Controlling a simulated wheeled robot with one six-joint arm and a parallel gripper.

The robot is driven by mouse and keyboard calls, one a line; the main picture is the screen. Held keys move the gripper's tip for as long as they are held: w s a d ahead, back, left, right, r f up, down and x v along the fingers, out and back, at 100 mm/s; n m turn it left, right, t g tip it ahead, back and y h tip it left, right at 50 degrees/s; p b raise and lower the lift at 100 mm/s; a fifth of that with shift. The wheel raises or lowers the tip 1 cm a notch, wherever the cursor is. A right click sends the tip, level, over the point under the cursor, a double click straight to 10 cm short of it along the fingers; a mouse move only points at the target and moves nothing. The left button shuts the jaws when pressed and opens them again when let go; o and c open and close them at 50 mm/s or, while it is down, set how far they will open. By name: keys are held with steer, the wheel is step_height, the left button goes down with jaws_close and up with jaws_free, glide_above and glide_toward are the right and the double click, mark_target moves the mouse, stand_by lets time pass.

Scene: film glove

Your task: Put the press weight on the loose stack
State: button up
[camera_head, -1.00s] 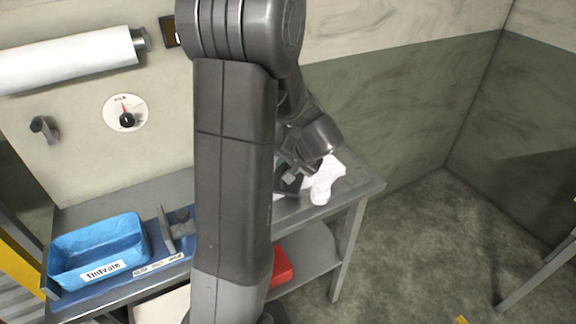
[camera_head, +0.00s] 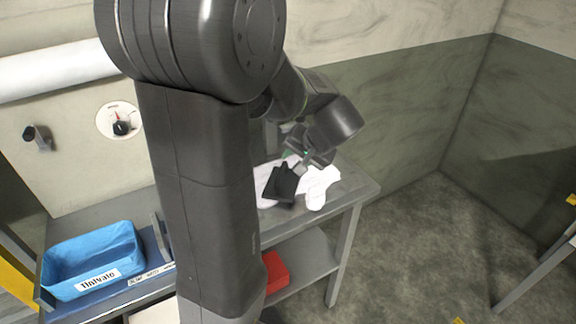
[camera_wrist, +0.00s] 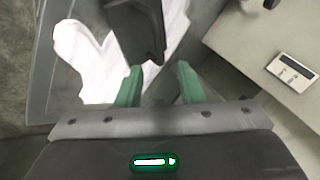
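The press weight (camera_head: 284,184) is a dark block with a raised part. It rests on the white gloves (camera_head: 318,187) of the loose stack on the metal bench. In the wrist view the weight (camera_wrist: 136,32) lies ahead of my fingertips, over the white gloves (camera_wrist: 90,66), covering part of them. My gripper (camera_head: 303,165) is just above and right of the weight. In the wrist view my gripper (camera_wrist: 160,68) shows two green fingers well apart with nothing between them. Whether a fingertip still touches the weight is hard to tell.
A blue tray (camera_head: 95,264) with a label stands at the bench's left. A red box (camera_head: 275,272) is on the lower shelf. A dial (camera_head: 118,121) and a white roll (camera_head: 60,72) are on the wall. The floor to the right is mostly clear.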

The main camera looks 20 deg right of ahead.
steer(key=shift+v, duration=1.5)
